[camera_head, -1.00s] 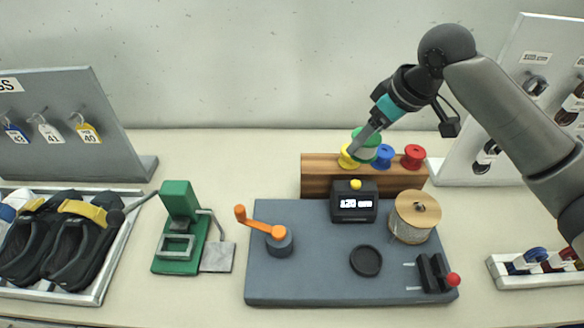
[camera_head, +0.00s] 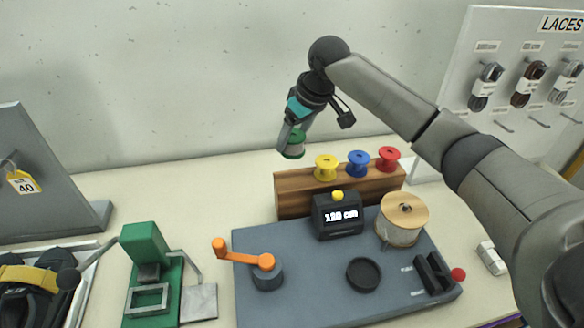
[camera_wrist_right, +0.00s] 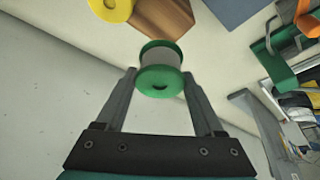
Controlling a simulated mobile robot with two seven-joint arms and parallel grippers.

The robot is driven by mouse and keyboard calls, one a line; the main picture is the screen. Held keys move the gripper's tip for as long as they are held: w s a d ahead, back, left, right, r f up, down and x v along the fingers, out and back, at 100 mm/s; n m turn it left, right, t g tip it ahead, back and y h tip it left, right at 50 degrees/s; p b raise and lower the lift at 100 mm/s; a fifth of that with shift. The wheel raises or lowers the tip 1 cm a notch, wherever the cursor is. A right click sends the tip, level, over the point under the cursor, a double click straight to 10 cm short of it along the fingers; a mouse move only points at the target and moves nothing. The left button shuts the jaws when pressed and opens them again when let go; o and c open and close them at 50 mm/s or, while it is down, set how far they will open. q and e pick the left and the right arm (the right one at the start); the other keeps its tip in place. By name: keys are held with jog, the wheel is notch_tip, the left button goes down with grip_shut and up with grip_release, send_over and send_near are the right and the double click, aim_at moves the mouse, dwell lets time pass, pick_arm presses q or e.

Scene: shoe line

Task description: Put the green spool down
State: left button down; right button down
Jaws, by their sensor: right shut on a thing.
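The green spool (camera_head: 292,146) has green flanges and a pale wound middle. My right gripper (camera_head: 291,136) is shut on it and holds it in the air, left of and above the wooden spool rack (camera_head: 295,200). In the right wrist view the green spool (camera_wrist_right: 160,68) sits between the two fingertips (camera_wrist_right: 160,80). The yellow spool (camera_head: 326,167), blue spool (camera_head: 358,163) and red spool (camera_head: 388,158) stand in a row on the rack. My left gripper does not show.
A grey board (camera_head: 300,290) in front of the rack carries an orange crank (camera_head: 245,256), a black display (camera_head: 338,217), a large wooden reel (camera_head: 403,222) and a round black dish (camera_head: 363,273). A green press (camera_head: 147,255) stands at left. Bare table lies left of the rack.

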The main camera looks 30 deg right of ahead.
aim_at(302, 149)
notch_tip(302, 149, down, 9)
jog(key=shift+r+b, duration=0.15)
jog(key=shift+b, duration=0.3)
grip_release()
dwell(0.3)
jog(key=p+v, duration=0.1)
jog(key=v, duration=1.1)
jog(key=shift+p, duration=0.3)
